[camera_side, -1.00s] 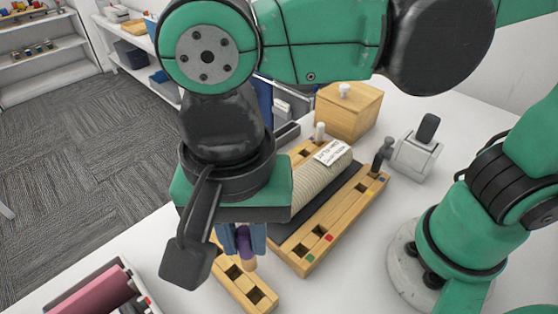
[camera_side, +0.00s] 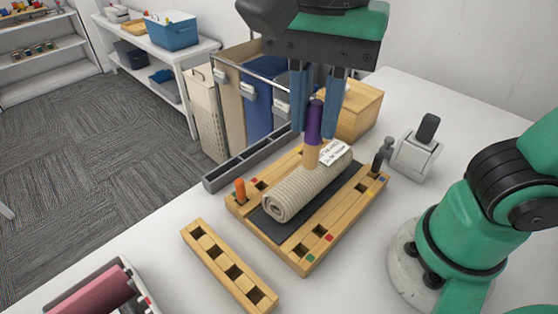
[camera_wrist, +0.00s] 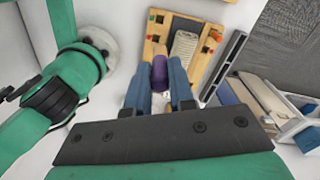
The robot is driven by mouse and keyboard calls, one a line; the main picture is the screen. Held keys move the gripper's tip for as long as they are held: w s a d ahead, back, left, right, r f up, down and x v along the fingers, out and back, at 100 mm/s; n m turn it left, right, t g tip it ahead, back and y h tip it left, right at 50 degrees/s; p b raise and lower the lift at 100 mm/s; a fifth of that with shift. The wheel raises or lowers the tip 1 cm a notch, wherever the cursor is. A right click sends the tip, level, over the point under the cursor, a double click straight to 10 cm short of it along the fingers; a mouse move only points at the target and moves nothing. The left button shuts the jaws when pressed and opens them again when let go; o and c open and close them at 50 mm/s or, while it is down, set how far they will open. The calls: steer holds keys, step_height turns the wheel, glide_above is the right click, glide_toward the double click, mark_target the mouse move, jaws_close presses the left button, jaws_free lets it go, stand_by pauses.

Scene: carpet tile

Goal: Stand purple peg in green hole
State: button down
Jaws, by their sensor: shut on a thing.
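The purple peg (camera_side: 314,122) has a purple upper part and a bare wood lower end. My gripper (camera_side: 315,108) is shut on its top and holds it upright. In the side view the peg overlaps the rolled beige cloth on the wooden board (camera_side: 338,226); its height above the board is hard to tell. The peg also shows in the wrist view (camera_wrist: 160,72) between my gripper's fingers (camera_wrist: 160,95). A green mark (camera_side: 310,258) lies beside a dark, empty-looking hole at the board's near corner, with a red-marked hole beside it.
The rolled cloth (camera_side: 300,192) with a label lies along the board's middle. An orange peg (camera_side: 240,190) stands at its left corner and a dark peg (camera_side: 379,160) at its right end. A wooden strip with holes (camera_side: 228,268) lies in front. A wooden box (camera_side: 357,112) stands behind.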

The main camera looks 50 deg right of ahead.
step_height(320, 180, down, 20)
steer(key=shift+r, duration=0.25)
stand_by(0.5)
steer(key=shift+f, duration=0.15)
steer(key=c, duration=0.8)
jaws_free()
steer(key=shift+o, duration=0.2)
